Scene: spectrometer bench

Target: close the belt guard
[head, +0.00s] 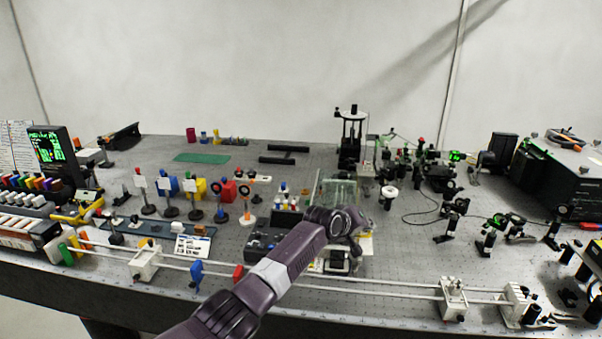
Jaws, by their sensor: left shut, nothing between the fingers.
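A clear, greenish panel (335,188), which looks like the belt guard, stands raised near the middle of the bench. Its lower part is hidden behind my left arm, so I cannot tell its exact angle or what it is hinged to. My left gripper (359,222) is shut and empty, just in front of and below the panel. I cannot tell whether it touches the panel. A small dark device (337,262) sits below the gripper, partly covered by it. My right gripper is out of view.
A long double rail (400,292) runs along the bench's front edge. Several posts with cards and rings stand left of my arm, near a dark control box (262,245). A tall dark stand (351,135) rises behind the panel. Optics mounts (488,240) crowd the right.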

